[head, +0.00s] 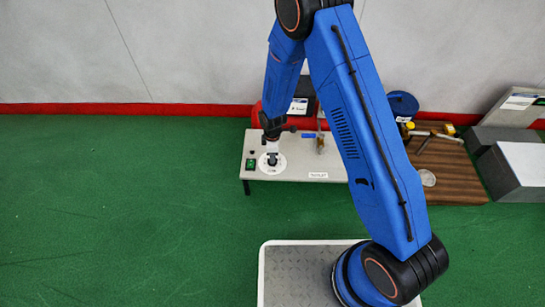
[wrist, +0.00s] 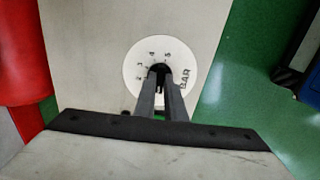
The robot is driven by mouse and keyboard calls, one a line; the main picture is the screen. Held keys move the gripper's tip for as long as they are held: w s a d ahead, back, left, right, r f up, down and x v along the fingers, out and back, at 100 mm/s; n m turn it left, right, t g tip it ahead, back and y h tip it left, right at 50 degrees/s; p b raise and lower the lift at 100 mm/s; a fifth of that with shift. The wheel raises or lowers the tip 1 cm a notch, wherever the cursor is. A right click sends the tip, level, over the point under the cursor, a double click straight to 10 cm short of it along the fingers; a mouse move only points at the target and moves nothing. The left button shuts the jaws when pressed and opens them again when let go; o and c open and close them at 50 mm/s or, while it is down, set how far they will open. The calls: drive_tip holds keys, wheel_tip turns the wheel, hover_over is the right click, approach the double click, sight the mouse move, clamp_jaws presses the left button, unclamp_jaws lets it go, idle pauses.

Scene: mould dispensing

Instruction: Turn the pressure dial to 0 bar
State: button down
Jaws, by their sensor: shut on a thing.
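The pressure dial is a black knob on a round white scale plate (wrist: 132,72) with numbers and the word BAR. The plate also shows in the head view (head: 265,168), at the left end of a pale bench (head: 300,177). My gripper (wrist: 161,78) reaches down over the plate's middle, its two dark fingers close together and shut on the knob. The fingers hide most of the knob, so where it points cannot be told. The numbers 2, 3, 4 and 5 show; the lower part of the scale is hidden.
A green switch (head: 250,164) sits left of the dial. A small brass-coloured fitting (head: 320,143) stands to the right on the bench. A red object (wrist: 30,50) is at the left edge of the wrist view. A brown wooden board (head: 455,170) with tools lies further right. Green floor at left is clear.

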drive_tip(key=shift+n, duration=0.7)
drive_tip(key=c, duration=1.8)
unclamp_jaws()
drive_tip(key=shift+r, duration=0.1)
wheel_tip(320, 180, up, 17)
drive_tip(key=shift+r, duration=0.1)
